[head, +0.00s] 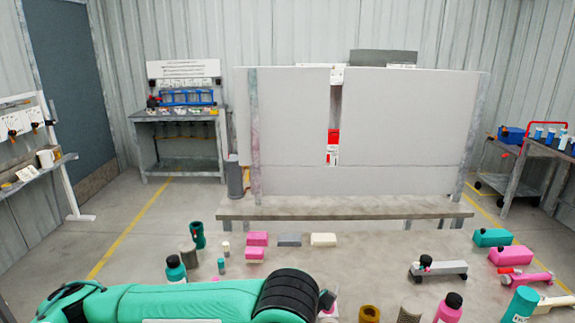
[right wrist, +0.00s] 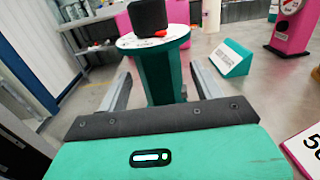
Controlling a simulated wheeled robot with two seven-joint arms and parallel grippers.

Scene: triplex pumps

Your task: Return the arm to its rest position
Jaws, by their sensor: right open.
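My right gripper (right wrist: 161,70) is open in the right wrist view, its two grey fingers spread apart. A teal bottle-like cylinder (right wrist: 163,72) with a white, marked collar and a black cap stands upright in the gap between the fingers as seen from this camera. I cannot tell how far beyond the fingertips it is. No contact with either finger shows. In the head view, a teal arm link of mine with a black ribbed joint lies across the bottom. No gripper fingers can be made out there.
The head view shows a table with pink blocks (head: 257,239), a teal bottle (head: 176,268), a pink bottle (head: 449,308) and a grey block on wheels (head: 438,270). A white panel (head: 290,130) stands behind. The right wrist view shows a teal wedge (right wrist: 232,58) and a pink housing (right wrist: 291,28).

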